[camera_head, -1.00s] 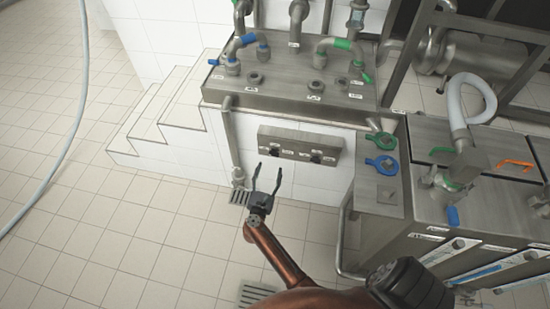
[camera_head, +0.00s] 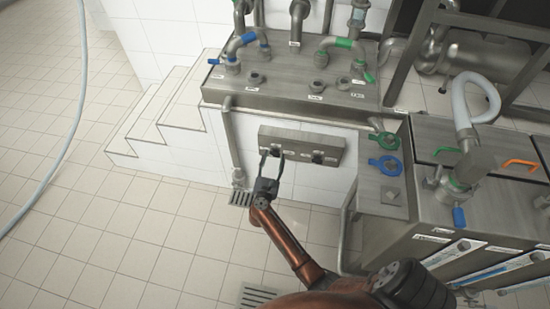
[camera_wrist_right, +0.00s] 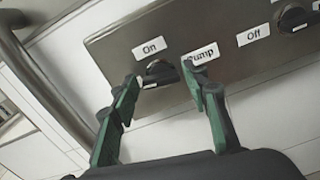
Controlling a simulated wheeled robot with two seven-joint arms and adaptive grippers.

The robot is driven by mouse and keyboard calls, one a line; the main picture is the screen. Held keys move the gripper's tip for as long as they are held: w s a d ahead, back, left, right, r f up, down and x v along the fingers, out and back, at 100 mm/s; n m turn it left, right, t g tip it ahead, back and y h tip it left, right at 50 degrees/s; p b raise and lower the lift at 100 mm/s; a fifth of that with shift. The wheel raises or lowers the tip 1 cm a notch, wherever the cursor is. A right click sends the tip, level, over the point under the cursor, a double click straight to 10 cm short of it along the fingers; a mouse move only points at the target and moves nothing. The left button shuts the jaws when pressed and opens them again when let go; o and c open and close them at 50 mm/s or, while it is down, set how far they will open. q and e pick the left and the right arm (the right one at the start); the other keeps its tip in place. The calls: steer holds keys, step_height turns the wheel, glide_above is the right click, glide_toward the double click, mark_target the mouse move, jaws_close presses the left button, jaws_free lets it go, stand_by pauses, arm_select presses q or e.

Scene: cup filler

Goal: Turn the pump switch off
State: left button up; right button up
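A grey metal switch panel (camera_head: 300,145) is on the white tiled wall and carries two dark rotary knobs. In the right wrist view, the left knob (camera_wrist_right: 160,73) sits below the "On" label (camera_wrist_right: 150,48) and beside the "Pump" label (camera_wrist_right: 201,54). The "Off" label (camera_wrist_right: 253,35) is farther right, near the second knob (camera_wrist_right: 297,18). My right gripper (camera_head: 272,158) is open at the left knob. Its fingertips, also in the right wrist view (camera_wrist_right: 162,80), are on either side of the knob; I cannot tell whether they touch it. My left gripper is out of view.
A metal ledge with pipes and valves (camera_head: 290,90) is above the panel. A steel cabinet with valve handles (camera_head: 388,165) stands to the right. White steps (camera_head: 165,115) are at the left. Tiled floor (camera_head: 110,230) is open at the lower left.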

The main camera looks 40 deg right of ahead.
steer(key=c, duration=0.8)
steer(key=shift+r+n+p, duration=0.15)
steer(key=shift+n+p, duration=0.25)
steer(key=shift+n, duration=0.2)
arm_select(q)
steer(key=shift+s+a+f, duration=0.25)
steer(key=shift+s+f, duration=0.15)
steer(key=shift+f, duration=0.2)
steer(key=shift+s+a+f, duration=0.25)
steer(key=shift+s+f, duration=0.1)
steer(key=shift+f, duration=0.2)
arm_select(e)
steer(key=shift+n, duration=0.5)
steer(key=o, duration=1.2)
steer(key=shift+c, duration=0.2)
step_height(320, 180, up, 10)
steer(key=shift+f, duration=0.1)
